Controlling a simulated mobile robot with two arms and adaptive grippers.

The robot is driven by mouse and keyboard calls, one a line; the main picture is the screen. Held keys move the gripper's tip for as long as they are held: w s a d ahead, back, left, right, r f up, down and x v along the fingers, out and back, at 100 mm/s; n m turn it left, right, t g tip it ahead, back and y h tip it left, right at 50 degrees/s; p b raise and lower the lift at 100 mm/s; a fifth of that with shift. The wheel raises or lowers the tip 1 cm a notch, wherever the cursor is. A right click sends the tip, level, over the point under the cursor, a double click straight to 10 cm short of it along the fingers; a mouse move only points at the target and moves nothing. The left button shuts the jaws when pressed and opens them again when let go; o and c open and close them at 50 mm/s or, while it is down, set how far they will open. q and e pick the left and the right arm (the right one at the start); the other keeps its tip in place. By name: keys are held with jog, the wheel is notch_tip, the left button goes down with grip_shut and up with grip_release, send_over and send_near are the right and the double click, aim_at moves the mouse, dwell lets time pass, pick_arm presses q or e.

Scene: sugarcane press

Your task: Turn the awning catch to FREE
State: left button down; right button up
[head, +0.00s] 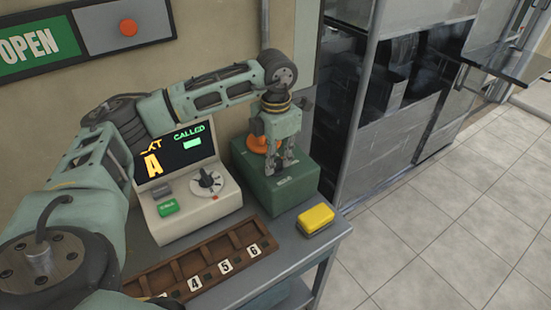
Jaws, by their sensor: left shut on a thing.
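My left gripper (281,170) points down at the top of a dark green box (292,190) on the counter. Its fingers are shut on a small part at the box top, which they mostly hide. An orange round piece (259,143) shows just behind the fingers, on the left; I cannot tell whether it belongs to the held part. I cannot make out which part is the awning catch, and no FREE marking is readable. The small lettering on the box front is too small to read. My right gripper is not in view.
Left of the box stands a console (185,215) with a lit screen, a dial (207,182) and a green button. A yellow block (315,219) lies near the counter's right edge. A brown numbered tray (190,262) lies in front. Glass-doored cabinets stand right, with open tiled floor before them.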

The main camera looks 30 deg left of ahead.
aim_at(276, 161)
pick_arm(q)
jog(key=shift+w+r, duration=0.1)
jog(key=c, duration=1.8)
grip_release()
notch_tip(276, 161, up, 12)
jog(key=shift+f, duration=0.1)
